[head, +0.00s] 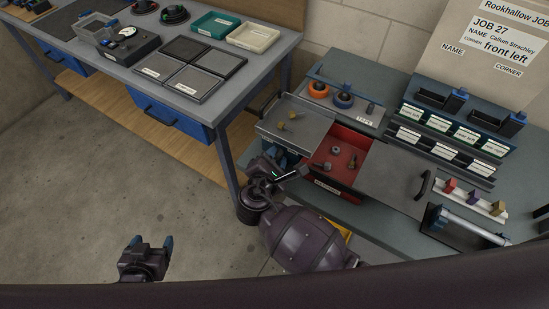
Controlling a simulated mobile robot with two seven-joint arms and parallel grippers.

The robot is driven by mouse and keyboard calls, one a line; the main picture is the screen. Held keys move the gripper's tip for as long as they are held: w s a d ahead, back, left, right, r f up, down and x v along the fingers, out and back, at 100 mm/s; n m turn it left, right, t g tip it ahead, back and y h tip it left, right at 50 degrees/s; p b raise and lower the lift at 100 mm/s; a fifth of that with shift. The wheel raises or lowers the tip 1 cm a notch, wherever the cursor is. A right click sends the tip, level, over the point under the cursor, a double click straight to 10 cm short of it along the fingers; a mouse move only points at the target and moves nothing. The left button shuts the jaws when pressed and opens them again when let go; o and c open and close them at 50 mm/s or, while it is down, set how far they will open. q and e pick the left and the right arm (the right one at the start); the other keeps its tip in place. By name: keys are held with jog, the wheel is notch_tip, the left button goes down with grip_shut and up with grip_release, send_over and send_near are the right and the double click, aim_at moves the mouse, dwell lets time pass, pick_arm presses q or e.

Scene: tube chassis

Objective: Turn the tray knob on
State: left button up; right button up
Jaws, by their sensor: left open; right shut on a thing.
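My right gripper (274,172) is at the front left of the red open drawer (345,190), below the grey tray. It is shut on a small dark thing with a pale edge (287,174), mostly hidden by the gripper. My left gripper (152,243) is open and empty above the bare floor. The grey tray (310,128) holds small yellowish pieces (281,127). Several small dark knob-like parts (337,151) lie in the red drawer. I cannot tell which piece is the tray knob.
A sliding grey lid or panel (390,175) with a black handle (424,186) is right of the drawer. Coloured knob-like pieces (474,197) stand on a white rail. Labelled bins (438,123) are behind. Another bench (232,65) with trays is at upper left. The floor (120,180) is clear.

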dwell(0.4)
jog(key=o, duration=0.9)
jog(key=shift+o, duration=0.2)
jog(key=v, duration=1.1)
jog(key=shift+b, duration=0.35)
jog(key=shift+f, duration=0.1)
